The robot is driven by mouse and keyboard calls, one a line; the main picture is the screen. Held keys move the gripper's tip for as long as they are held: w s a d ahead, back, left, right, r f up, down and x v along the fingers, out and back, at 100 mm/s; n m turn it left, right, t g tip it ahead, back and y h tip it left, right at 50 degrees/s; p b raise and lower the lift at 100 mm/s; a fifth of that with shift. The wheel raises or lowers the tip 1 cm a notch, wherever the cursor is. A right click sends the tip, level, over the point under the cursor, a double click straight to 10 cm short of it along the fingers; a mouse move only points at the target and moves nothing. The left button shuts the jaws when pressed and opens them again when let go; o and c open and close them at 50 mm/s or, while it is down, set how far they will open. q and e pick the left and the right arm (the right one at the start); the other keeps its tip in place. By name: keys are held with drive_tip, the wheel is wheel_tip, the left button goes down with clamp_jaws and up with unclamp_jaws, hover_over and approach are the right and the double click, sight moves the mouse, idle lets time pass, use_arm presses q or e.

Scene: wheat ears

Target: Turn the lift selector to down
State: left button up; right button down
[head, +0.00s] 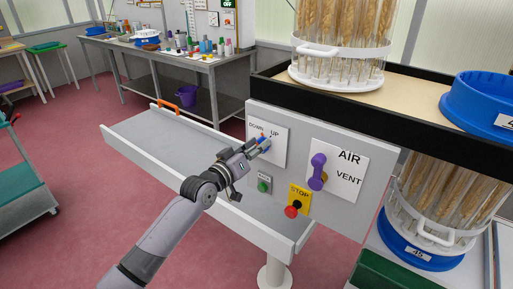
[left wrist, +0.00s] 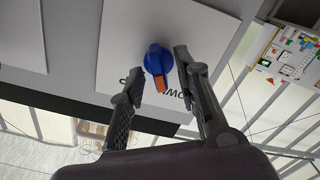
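The lift selector is a blue knob (left wrist: 157,58) with an orange pointer (left wrist: 161,85) on a white plate (head: 279,148) marked DOWN and UP. In the head view, my left gripper (head: 261,145) is in front of the plate and partly hides the knob. In the left wrist view, its two fingers are apart on either side of the knob. Gaps show beside the knob, nearer the right finger; I cannot tell whether either finger touches it. The pointer faces upside-down, partly hidden lettering. My right gripper is not in view.
Right of the selector are a purple AIR/VENT handle (head: 318,171) and a red STOP button (head: 291,211). A green button (head: 264,185) is below the selector. Wheat holders stand at right.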

use_arm(q)
drive_tip(key=v, duration=1.2)
